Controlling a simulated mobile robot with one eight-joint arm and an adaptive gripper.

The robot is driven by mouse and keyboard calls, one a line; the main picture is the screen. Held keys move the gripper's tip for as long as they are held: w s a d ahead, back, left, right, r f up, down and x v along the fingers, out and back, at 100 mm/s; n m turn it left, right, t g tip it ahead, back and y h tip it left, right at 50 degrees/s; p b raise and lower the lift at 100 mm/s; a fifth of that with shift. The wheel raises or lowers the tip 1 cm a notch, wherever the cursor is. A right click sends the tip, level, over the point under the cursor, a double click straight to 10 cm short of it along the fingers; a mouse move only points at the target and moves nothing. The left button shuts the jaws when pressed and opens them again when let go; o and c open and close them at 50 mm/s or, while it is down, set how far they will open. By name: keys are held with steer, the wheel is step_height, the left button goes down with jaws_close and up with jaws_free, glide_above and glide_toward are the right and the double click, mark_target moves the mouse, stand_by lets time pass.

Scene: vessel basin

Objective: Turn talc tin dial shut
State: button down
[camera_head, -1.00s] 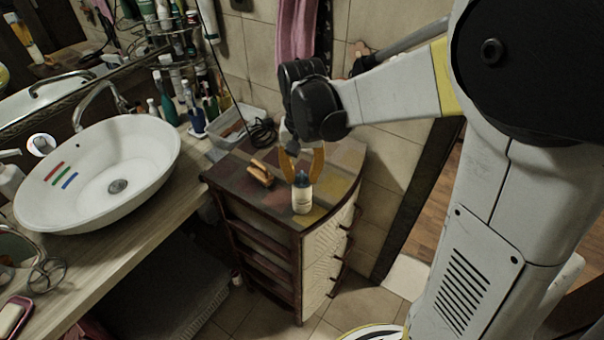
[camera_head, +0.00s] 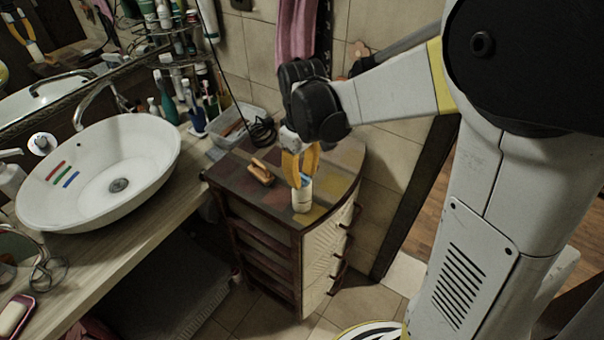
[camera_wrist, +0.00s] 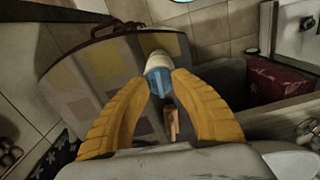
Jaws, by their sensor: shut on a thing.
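The talc tin (camera_head: 302,198) is a small white cylinder standing upright near the front of the dark wooden cabinet top. Its blue dial (camera_wrist: 159,82) is on top and shows between my fingertips in the wrist view. My gripper (camera_head: 298,176) comes down from above with its yellow fingers shut on the dial. In the wrist view my gripper (camera_wrist: 160,81) has one finger on each side of the dial. The fingers hide part of the dial in the head view, and its turn angle cannot be told.
A wooden brush-like object (camera_head: 260,172) lies left of the tin on the cabinet top (camera_head: 235,178). A clear bin (camera_head: 232,131) and a coiled black cord (camera_head: 263,131) are behind. The white basin (camera_head: 150,150) is at left.

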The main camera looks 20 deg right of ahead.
mark_target(302, 175)
steer(key=shift+f+n, duration=0.1)
steer(key=shift+n, duration=0.8)
steer(key=c, duration=0.9)
jaws_free()
step_height(302, 175, up, 12)
steer(key=shift+r, duration=0.1)
